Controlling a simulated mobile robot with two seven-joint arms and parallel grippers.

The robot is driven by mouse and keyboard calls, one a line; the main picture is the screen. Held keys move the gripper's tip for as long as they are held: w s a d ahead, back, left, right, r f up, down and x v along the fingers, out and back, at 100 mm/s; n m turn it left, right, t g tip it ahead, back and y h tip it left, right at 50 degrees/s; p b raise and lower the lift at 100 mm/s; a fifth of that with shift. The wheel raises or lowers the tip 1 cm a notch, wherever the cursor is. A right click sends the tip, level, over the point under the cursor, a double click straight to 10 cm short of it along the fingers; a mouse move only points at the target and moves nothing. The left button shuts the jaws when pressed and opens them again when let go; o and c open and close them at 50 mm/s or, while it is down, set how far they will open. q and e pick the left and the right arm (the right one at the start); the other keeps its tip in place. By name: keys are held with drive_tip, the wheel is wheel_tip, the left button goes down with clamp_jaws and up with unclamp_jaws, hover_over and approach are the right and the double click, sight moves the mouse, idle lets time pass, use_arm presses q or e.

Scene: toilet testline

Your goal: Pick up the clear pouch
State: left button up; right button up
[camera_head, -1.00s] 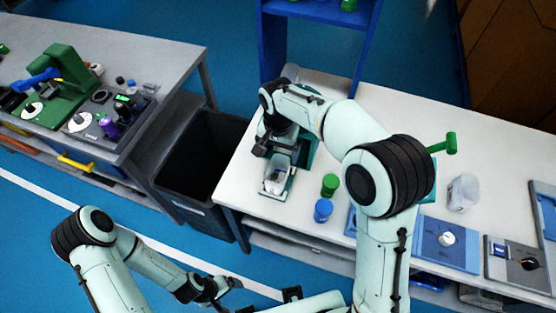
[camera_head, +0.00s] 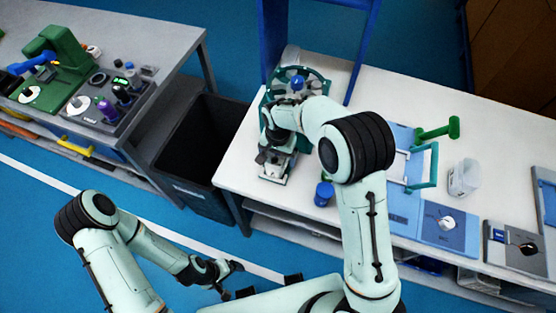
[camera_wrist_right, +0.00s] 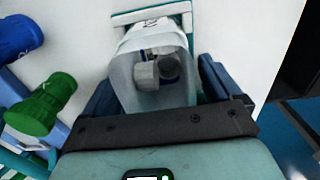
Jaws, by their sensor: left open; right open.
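The clear pouch (camera_wrist_right: 150,101) shows in the right wrist view as a translucent bag with a pale top and grey and dark blue parts inside. It sits on a teal-rimmed stand (camera_wrist_right: 152,13). My right gripper (camera_wrist_right: 155,92) is open, with one dark blue finger on each side of the pouch; I cannot tell whether they touch it. In the head view my right gripper (camera_head: 274,158) is over the teal stand (camera_head: 273,180) and largely hides the pouch. My left gripper (camera_head: 226,280) is open and empty, low in front of the bench, away from the pouch.
A blue cap (camera_head: 324,194) stands right of the right gripper; a green cap (camera_wrist_right: 42,105) lies near it. A teal round rack (camera_head: 312,80) is behind. Another translucent container (camera_head: 464,178) stands farther right. A black bin (camera_head: 205,150) is left of the white bench (camera_head: 240,178).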

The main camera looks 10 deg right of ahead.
drive_tip(key=shift+f, duration=0.6)
drive_tip(key=c, duration=1.1)
drive_tip(key=shift+r, duration=0.15)
drive_tip(key=shift+r, duration=0.55)
drive_tip(key=shift+s+a, duration=0.15)
use_arm(q)
drive_tip(key=shift+s+f+b, duration=0.5)
drive_tip(key=shift+f+b, duration=0.1)
drive_tip(key=shift+f, duration=0.15)
drive_tip(key=shift+s+f+b, duration=0.5)
drive_tip(key=shift+f+b, duration=0.15)
drive_tip(key=shift+f, duration=0.15)
drive_tip(key=shift+s+f+b, duration=0.5)
drive_tip(key=shift+f+b, duration=0.1)
drive_tip(key=shift+f, duration=0.15)
use_arm(e)
drive_tip(key=shift+s+a, duration=1.65)
drive_tip(key=shift+s, duration=0.8)
drive_tip(key=shift+s+a, duration=1.6)
drive_tip(key=shift+s, duration=0.8)
drive_tip(key=shift+s+a, duration=1.65)
drive_tip(key=shift+s, duration=0.8)
